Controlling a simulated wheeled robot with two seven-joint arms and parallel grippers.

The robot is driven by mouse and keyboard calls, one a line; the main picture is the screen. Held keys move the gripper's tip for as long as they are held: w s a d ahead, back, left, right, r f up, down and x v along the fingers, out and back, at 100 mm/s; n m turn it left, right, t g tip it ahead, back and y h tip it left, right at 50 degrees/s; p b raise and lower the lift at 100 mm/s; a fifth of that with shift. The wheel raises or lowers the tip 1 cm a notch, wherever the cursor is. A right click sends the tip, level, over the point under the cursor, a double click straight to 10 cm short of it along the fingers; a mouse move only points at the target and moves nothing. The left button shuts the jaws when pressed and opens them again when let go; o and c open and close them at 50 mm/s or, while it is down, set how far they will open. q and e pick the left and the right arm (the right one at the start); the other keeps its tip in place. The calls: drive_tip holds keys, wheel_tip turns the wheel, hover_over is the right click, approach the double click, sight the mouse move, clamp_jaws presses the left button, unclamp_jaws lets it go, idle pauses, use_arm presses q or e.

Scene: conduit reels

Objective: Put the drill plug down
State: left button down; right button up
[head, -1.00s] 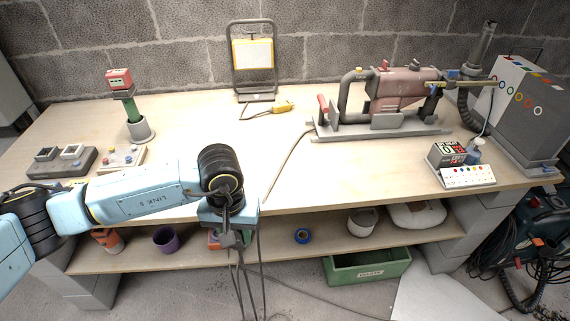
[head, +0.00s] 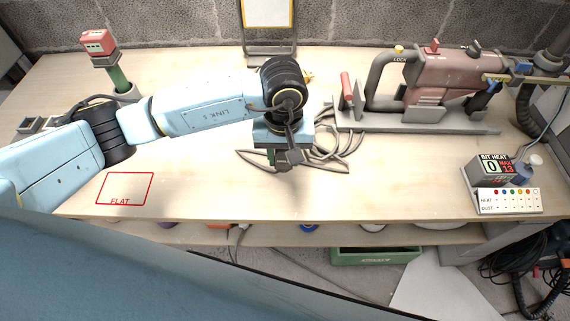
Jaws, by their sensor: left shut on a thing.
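My left gripper (head: 284,157) comes in from the left and points down over the middle of the bench. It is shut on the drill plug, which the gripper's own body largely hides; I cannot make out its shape. The drill's grey cable (head: 338,163) lies in loose loops on the bench beside and behind the gripper. The reddish drill (head: 432,78) lies on its grey stand at the right. I cannot tell whether the plug touches the bench. My right gripper is not in view.
A red outlined area marked FLAT (head: 125,188) is bare at the front left. A bit heat box (head: 492,170) stands at the right. A lamp (head: 268,14) stands at the back, its yellow plug (head: 308,77) partly hidden. The front middle of the bench (head: 390,190) is clear.

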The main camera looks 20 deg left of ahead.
sight(284, 167)
use_arm(q)
drive_tip(key=shift+f, duration=0.75)
wheel_tip(284, 167, down, 3)
drive_tip(key=shift+f, duration=0.1)
drive_tip(key=shift+w, duration=0.1)
drive_tip(key=shift+f+b, duration=0.25)
drive_tip(key=shift+b, duration=0.2)
drive_tip(key=shift+f+b, duration=0.3)
drive_tip(key=shift+b, duration=0.05)
drive_tip(key=c, duration=0.9)
unclamp_jaws()
drive_tip(key=shift+c, duration=0.2)
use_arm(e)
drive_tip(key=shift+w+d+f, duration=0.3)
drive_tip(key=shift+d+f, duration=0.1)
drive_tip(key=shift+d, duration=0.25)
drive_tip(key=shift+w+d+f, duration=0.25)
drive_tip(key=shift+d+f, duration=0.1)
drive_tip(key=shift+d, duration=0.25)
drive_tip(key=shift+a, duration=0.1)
